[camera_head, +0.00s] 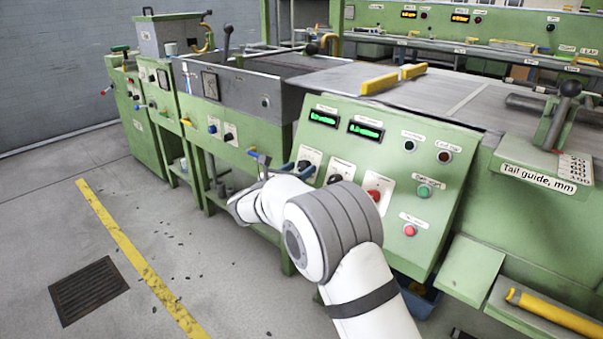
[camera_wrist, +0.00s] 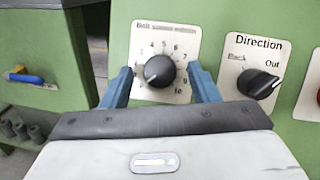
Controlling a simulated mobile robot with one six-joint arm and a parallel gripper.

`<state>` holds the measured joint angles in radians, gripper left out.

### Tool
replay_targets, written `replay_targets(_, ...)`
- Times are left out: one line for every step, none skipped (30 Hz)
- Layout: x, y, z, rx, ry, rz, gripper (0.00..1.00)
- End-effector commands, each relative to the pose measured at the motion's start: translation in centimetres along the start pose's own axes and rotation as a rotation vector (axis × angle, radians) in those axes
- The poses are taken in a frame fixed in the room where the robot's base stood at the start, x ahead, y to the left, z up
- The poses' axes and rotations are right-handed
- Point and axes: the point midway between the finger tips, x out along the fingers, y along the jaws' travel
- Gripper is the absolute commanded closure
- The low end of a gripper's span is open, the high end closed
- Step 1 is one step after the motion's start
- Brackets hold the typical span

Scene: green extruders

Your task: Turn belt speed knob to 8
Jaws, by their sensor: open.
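The belt speed knob (camera_wrist: 159,71) is black and round, on a white plate (camera_wrist: 141,36) with numbers around it up to 10. Its pale mark seems to point to the lower left, at the low end of the scale; the exact number is not clear. My gripper (camera_wrist: 160,68) is open, with one blue finger on each side of the knob in the wrist view. I cannot tell whether the fingers touch it. In the head view my gripper (camera_head: 298,169) is at the knob's plate (camera_head: 310,155), partly covering it.
The Direction knob (camera_wrist: 258,84) sits close on the right. Further right on the green panel are a red knob (camera_head: 374,195), a green button (camera_head: 424,190) and a red button (camera_head: 409,230). Two green displays (camera_head: 323,117) are above. Open floor lies left.

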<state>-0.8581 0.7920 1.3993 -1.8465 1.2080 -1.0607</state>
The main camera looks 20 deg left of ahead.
Motion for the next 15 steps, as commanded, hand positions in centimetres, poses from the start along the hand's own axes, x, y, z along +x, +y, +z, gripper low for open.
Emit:
replay_targets(0.24,-0.02,-0.01,0.001,0.000,-0.001,0.45)
replay_targets(0.32,-0.03,0.01,0.001,0.000,-0.001,0.45)
replay_targets(0.38,-0.04,0.04,0.001,0.000,-0.001,0.45)
replay_targets(0.40,-0.05,0.05,0.001,0.000,-0.001,0.45)
replay_targets(0.40,-0.05,0.06,0.000,0.000,-0.001,0.45)
replay_targets(0.40,-0.06,0.06,0.000,0.000,-0.001,0.45)
replay_targets(0.40,-0.06,0.06,0.000,0.000,-0.001,0.45)
replay_targets(0.40,-0.07,0.05,0.000,0.000,-0.001,0.45)
replay_targets(0.40,-0.08,0.05,0.000,0.000,-0.001,0.46)
replay_targets(0.40,-0.08,0.05,0.000,0.000,-0.001,0.48)
replay_targets(0.40,-0.08,0.05,0.000,0.001,-0.001,0.51)
replay_targets(0.40,-0.09,0.04,0.000,0.001,-0.001,0.54)
replay_targets(0.41,-0.10,0.04,0.001,0.001,-0.001,0.57)
replay_targets(0.41,-0.10,0.04,0.000,0.001,-0.001,0.59)
replay_targets(0.41,-0.11,0.04,0.001,0.001,-0.001,0.62)
